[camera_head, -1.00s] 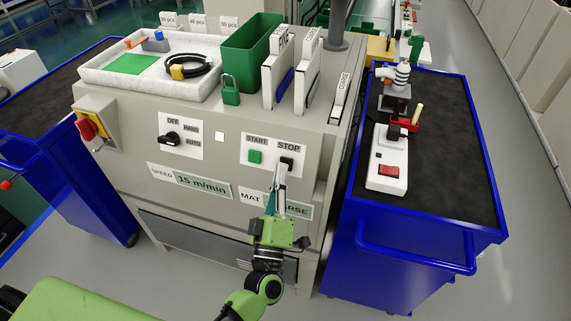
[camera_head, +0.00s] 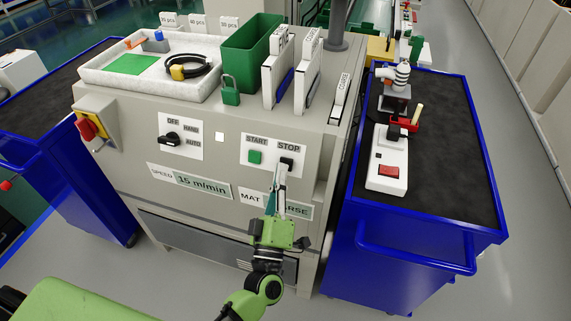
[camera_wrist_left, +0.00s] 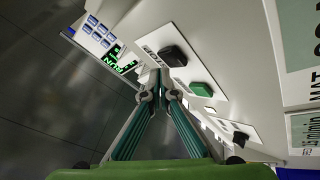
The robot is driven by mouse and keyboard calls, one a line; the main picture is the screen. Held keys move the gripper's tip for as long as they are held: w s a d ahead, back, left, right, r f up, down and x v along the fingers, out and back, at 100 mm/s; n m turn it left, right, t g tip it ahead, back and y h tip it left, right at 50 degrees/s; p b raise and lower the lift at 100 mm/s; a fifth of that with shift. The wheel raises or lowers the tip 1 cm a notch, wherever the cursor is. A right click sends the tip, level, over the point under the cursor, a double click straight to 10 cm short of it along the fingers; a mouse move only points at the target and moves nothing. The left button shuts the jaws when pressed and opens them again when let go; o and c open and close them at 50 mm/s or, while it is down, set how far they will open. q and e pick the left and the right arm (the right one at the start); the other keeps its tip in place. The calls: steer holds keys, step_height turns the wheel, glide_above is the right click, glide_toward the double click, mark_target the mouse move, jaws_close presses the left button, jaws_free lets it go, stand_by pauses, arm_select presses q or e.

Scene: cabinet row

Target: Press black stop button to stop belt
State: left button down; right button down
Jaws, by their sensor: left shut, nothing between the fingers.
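The black stop button (camera_head: 287,163) sits under the STOP label on the front panel of the grey cabinet, right of the green start button (camera_head: 255,157). The wrist view shows the black button (camera_wrist_left: 178,57) and the green button (camera_wrist_left: 201,90) to the right of the fingers. My left gripper (camera_head: 280,172) is shut and empty. Its fingertips are just below the black button in the head view and left of it in the wrist view (camera_wrist_left: 155,80). I cannot tell whether they touch it. My right gripper is not in view.
A selector switch (camera_head: 172,140) and a red emergency knob (camera_head: 88,128) are further left on the cabinet. A blue cart (camera_head: 420,235) with a white box (camera_head: 388,165) stands close on the right. The cabinet top holds a white tray (camera_head: 100,72) and a green bin (camera_head: 250,50).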

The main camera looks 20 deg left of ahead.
arm_select(q)
steer(key=shift+w+f, duration=0.1)
steer(key=shift+w, duration=0.3)
steer(key=shift+w+f+b, duration=0.25)
steer(key=shift+w+b, duration=0.15)
stand_by(0.6)
steer(key=shift+s, duration=0.1)
steer(key=shift+s+r+p, duration=0.35)
steer(key=shift+s+p, duration=0.2)
steer(key=shift+s, duration=0.2)
steer(key=s+p, duration=0.1)
steer(key=s+r+p, duration=0.1)
steer(key=s, duration=0.1)
steer(key=s+r+p, duration=0.1)
steer(key=shift+s+a, duration=0.1)
steer(key=shift+s, duration=0.2)
